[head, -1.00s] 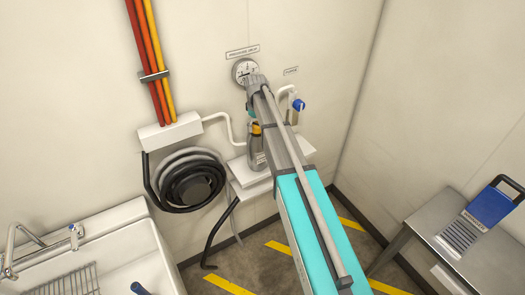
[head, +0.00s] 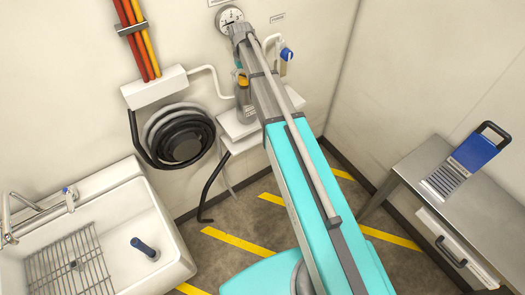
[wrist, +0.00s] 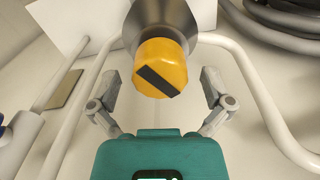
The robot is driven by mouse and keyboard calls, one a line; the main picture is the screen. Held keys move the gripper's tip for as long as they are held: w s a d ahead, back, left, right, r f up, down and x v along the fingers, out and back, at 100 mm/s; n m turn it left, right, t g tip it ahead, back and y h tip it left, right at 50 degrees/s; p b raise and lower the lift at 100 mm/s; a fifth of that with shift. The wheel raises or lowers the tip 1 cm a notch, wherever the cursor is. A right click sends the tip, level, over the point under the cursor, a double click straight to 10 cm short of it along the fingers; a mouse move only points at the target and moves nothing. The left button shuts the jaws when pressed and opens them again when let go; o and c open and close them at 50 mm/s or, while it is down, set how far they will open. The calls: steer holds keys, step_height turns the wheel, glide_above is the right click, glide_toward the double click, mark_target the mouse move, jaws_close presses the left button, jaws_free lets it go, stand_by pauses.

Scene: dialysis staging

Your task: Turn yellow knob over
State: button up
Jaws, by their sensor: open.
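The yellow knob (wrist: 162,68) sits on a grey conical body in the wrist view, with a black bar running diagonally across its face. In the head view the yellow knob (head: 241,78) shows as a small patch at the top of a grey bottle-like body (head: 245,104), partly hidden by my arm. My gripper (wrist: 157,78) is open, one finger on each side of the knob, with visible gaps; the depth between fingertips and knob is unclear. In the head view the fingers are mostly hidden behind the arm.
A white shelf (head: 232,127) carries the bottle-like body. A gauge (head: 229,18) and a blue-handled valve (head: 286,54) are on the wall nearby. White pipes (wrist: 240,65) and a black hose coil (head: 181,146) are close. A sink (head: 118,215) stands left, a metal table (head: 432,160) right.

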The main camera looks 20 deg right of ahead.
mark_target(244, 76)
steer(key=m, duration=0.4)
steer(key=shift+m, duration=0.3)
steer(key=m, duration=1.2)
steer(key=shift+m, duration=0.4)
steer(key=shift+r+p, duration=0.3)
step_height(244, 76, up, 14)
steer(key=p, duration=1.4)
steer(key=s+f+n+b, duration=1.4)
steer(key=s+f+b, duration=1.3)
steer(key=f+b, duration=0.1)
steer(key=shift+s+f+n, duration=0.15)
steer(key=shift+n, duration=0.15)
